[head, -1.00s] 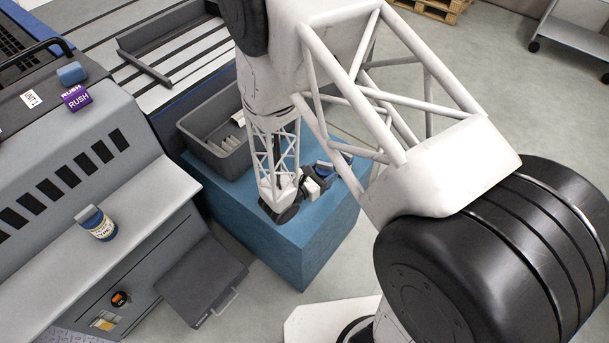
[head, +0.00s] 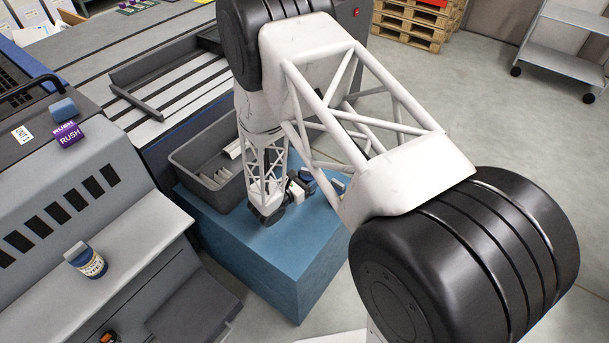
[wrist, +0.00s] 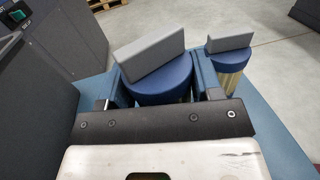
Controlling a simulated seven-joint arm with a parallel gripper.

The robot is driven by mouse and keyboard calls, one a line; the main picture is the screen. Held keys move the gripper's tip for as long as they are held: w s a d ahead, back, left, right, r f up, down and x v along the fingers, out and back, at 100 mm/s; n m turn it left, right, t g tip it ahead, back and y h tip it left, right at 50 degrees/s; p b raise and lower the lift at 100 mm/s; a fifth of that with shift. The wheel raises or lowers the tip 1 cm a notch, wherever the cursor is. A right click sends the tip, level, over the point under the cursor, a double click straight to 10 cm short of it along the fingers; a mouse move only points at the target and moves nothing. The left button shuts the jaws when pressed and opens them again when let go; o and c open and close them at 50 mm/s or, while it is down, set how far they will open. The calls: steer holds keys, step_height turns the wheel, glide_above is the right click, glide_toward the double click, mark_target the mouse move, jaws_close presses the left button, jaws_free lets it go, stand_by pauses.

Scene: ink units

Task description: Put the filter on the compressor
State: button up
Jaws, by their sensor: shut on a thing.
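A blue-capped cylinder with a grey slab-like tab on top (wrist: 155,77) sits between the fingers of my gripper (wrist: 160,92) in the wrist view, and the gripper is shut on it. Its lower body is mostly hidden. A second unit with a blue cap, grey tab and cream ribbed body (wrist: 231,62) stands to its right, apart from it. In the head view my gripper (head: 293,189) is low over the blue block, near a small blue-capped unit (head: 308,179). I cannot tell which thing is the filter or the compressor.
A grey open bin (head: 190,168) with pale pieces stands on the blue block (head: 245,245), left of my gripper. A similar labelled blue-capped canister (head: 90,262) stands on the grey machine's ledge (head: 130,265). A purple RUSH block (head: 67,134) lies on that machine. Pallets (head: 410,25) stand far back.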

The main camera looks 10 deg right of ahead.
steer(key=shift+w+a+f, duration=0.1)
steer(key=shift+w+f, duration=0.05)
steer(key=shift+w, duration=0.9)
steer(key=shift+w+a+f, duration=0.1)
steer(key=shift+w, duration=0.9)
steer(key=shift+w, duration=0.1)
steer(key=shift+w+f, duration=0.2)
steer(key=shift+f, duration=0.7)
steer(key=shift+w+f, duration=0.15)
steer(key=shift+f, duration=0.7)
steer(key=shift+f, duration=0.15)
steer(key=o, duration=1)
steer(key=shift+v, duration=6)
